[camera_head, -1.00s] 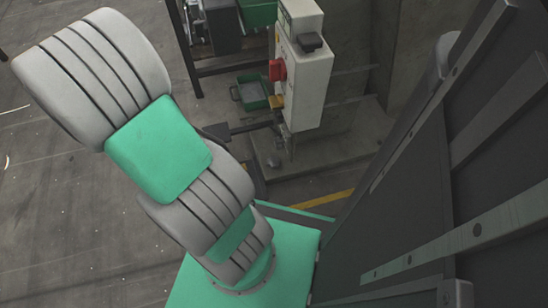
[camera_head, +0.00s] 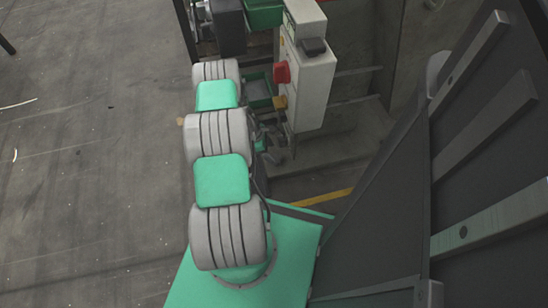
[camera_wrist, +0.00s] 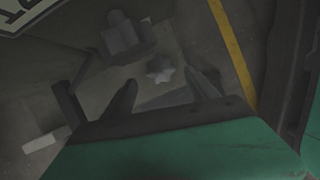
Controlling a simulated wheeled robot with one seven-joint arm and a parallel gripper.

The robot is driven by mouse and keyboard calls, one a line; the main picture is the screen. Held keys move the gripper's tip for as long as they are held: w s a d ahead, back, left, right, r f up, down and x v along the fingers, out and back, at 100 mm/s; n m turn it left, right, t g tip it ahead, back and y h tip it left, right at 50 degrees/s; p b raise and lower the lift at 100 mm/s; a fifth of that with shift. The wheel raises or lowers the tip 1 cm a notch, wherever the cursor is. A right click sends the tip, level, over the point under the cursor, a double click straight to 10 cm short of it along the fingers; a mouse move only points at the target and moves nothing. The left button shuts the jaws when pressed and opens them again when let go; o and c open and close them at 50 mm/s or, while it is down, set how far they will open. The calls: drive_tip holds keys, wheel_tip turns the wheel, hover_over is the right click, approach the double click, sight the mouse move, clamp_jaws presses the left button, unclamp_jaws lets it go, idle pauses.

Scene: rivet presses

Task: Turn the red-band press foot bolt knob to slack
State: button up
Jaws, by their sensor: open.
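A small grey star-shaped knob (camera_wrist: 160,69) shows in the wrist view, just beyond and between my fingertips. It looks like the foot bolt knob, but I see no red band on it. I cannot tell whether a finger touches the knob. In the head view my gripper is mostly hidden behind my arm, low beside the white press box (camera_head: 311,85). The knob cannot be made out clearly there.
A grey block (camera_wrist: 122,34) stands near the star knob. A dark panel (camera_head: 400,200) rises at the right. Open floor (camera_head: 80,150) lies at the left.

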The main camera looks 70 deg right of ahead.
sight(276, 158)
drive_tip(key=b+x, duration=0.1)
drive_tip(key=x, duration=0.4)
drive_tip(key=shift+s+f+b, duration=0.1)
drive_tip(key=shift+f+b, duration=0.3)
drive_tip(key=shift+r, duration=0.1)
drive_tip(key=c, duration=1.4)
